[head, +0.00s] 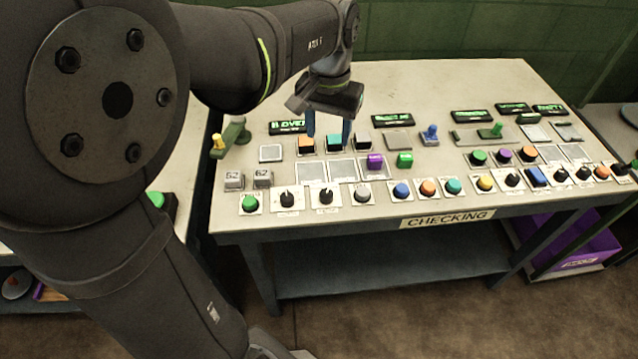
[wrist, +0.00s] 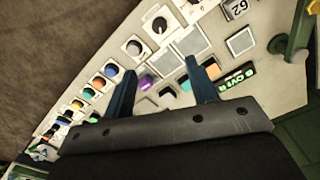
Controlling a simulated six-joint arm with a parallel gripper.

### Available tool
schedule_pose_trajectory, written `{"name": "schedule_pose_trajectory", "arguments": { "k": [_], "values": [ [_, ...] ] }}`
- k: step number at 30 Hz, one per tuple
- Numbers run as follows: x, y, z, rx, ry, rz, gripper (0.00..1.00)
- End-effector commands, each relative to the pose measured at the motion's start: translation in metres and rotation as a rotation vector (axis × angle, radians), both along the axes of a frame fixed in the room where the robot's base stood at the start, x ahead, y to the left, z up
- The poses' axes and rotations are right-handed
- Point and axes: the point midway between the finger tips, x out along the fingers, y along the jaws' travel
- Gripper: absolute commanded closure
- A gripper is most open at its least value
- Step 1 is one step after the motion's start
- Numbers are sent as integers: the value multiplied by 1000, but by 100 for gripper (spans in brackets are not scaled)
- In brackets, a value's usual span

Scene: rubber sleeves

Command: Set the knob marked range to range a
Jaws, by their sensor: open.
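Several black rotary knobs on white plates sit along the table's front row. Two are at the front left, one knob (head: 287,198) and another knob (head: 325,195); more stand at the right, such as a black knob (head: 513,179). The plate markings are too small to read, so I cannot tell which knob is marked range or where it points.
An orange button (head: 306,146) and a teal button (head: 334,145) lie under my fingers. Green-lettered displays (head: 393,120) line the back. Coloured round buttons (head: 402,190) fill the front row.

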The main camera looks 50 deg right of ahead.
Motion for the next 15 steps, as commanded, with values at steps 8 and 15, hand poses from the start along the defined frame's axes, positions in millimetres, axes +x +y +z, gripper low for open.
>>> {"name": "schedule_pose_trajectory", "arguments": {
  "k": [8,15],
  "values": [
    [-1,3,-19,0,0,-274,47],
    [-1,4,-42,3,2,-292,47]
  ]
}}
